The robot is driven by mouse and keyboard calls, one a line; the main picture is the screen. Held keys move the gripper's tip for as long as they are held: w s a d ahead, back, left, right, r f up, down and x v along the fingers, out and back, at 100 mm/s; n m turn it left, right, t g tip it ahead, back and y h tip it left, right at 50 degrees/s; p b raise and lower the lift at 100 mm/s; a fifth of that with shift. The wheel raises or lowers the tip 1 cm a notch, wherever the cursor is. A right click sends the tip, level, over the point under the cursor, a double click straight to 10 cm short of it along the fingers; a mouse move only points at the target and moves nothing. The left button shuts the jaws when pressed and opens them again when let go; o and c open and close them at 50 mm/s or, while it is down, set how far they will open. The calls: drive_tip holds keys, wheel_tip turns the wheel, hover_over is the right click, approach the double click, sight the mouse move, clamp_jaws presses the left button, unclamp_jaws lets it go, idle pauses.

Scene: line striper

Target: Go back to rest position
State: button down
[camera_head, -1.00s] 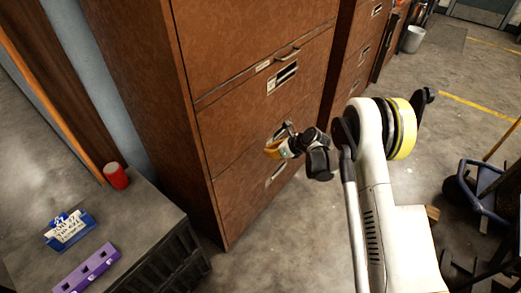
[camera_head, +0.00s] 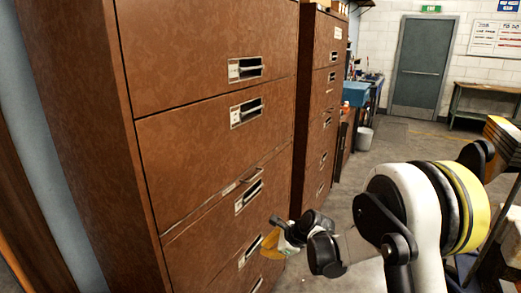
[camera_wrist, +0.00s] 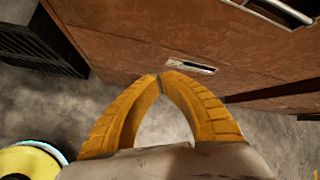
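My gripper (camera_head: 272,240) is in front of the lower drawers of the brown filing cabinet (camera_head: 215,150) in the head view. In the wrist view my gripper (camera_wrist: 160,76) shows two yellow fingers with their tips together and nothing visible between them. The cabinet (camera_wrist: 120,40) fills the upper part of that view, with a label holder beyond the fingertips. I cannot tell exactly how far the fingertips are from the cabinet face.
A second brown cabinet (camera_head: 322,110) stands behind the first. A grey door (camera_head: 418,68) and a workbench (camera_head: 485,102) are at the back. A bin (camera_head: 364,139) stands by the far cabinets. Open concrete floor (camera_head: 400,145) lies to the right.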

drive_tip(key=s+d+r+n+t+h, duration=0.1)
drive_tip(key=s+d+r+n+h, duration=0.1)
drive_tip(key=s+d+r+n, duration=0.35)
drive_tip(key=s+d+r+n+h, duration=0.1)
drive_tip(key=s+d+r+n, duration=0.2)
drive_tip(key=s+r, duration=0.55)
drive_tip(key=s+d+r+n+h, duration=0.1)
drive_tip(key=s+d+n, duration=0.2)
drive_tip(key=s, duration=0.3)
drive_tip(key=s+d+r+n+h, duration=0.1)
drive_tip(key=s+d+n, duration=0.2)
drive_tip(key=s, duration=0.3)
drive_tip(key=s+d+r+n+t+h, duration=0.1)
drive_tip(key=s+d+n, duration=0.1)
drive_tip(key=s+n, duration=0.2)
drive_tip(key=s, duration=0.2)
drive_tip(key=shift+s+d+r+n+h, duration=0.15)
drive_tip(key=shift+s+d+n+h, duration=0.15)
drive_tip(key=shift+d+n, duration=0.1)
